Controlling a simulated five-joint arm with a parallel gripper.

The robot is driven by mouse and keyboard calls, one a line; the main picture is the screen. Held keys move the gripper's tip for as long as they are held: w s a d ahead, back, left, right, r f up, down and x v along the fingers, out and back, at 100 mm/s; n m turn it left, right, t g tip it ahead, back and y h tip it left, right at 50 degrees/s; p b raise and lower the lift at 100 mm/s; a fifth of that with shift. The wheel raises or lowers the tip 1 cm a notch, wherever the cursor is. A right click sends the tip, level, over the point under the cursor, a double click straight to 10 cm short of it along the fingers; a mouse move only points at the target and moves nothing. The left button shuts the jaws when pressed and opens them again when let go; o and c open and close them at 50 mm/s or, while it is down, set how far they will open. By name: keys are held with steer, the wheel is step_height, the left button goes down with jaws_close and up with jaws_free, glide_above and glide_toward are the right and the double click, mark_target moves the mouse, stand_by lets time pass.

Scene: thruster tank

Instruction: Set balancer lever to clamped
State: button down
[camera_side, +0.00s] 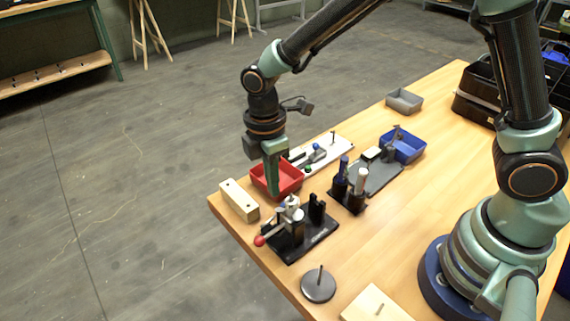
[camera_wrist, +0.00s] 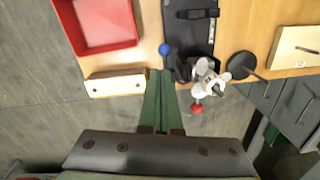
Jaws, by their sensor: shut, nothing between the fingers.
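A black-based fixture (camera_side: 307,242) stands near the table's front left edge, with a pale metal mechanism (camera_side: 291,211) on it. A lever with a red ball end (camera_side: 260,240) sticks out from it to the left, over the table edge. In the wrist view the red ball (camera_wrist: 197,108) is right of my fingers, below the pale mechanism (camera_wrist: 207,78), and a blue ball (camera_wrist: 165,49) is just beyond the fingertips. No label shows which lever is the balancer or which position is clamped. My gripper (camera_side: 273,193) is shut and empty, pointing down near the fixture; the wrist view shows its green fingers (camera_wrist: 161,75) together.
A red bin (camera_side: 290,187) and a wooden block (camera_side: 239,200) with two holes lie beside my gripper. A black stand with bottle-like items (camera_side: 348,193), a blue bin (camera_side: 410,148) and a grey bin (camera_side: 404,101) are further back. A dark disc with a peg (camera_side: 318,286) is in front.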

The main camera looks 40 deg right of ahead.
steer(key=d+r, duration=0.6)
steer(key=d, duration=0.2)
steer(key=shift+w+d, duration=0.2)
steer(key=shift+w, duration=0.15)
steer(key=s+d+r+m+t, duration=0.6)
steer(key=r+m, duration=0.4)
steer(key=m, duration=0.5)
steer(key=shift+s+d+r+m, duration=0.35)
steer(key=shift+s+d, duration=0.55)
steer(key=shift+d, duration=0.3)
